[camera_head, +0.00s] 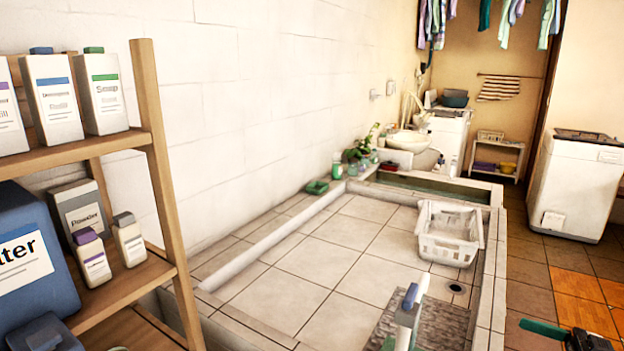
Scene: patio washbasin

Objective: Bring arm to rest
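A white upright piece with a blue top (408,304) stands at the bottom centre. A dark object with a green bar (548,330) is cut off at the bottom right edge.
A wooden shelf (164,175) with bottles and a blue water container (30,250) stands close at left. The low-walled tiled basin (345,240) holds a white basket (448,232) at right. A white washing machine (575,185) stands at far right. The basin's middle is clear.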

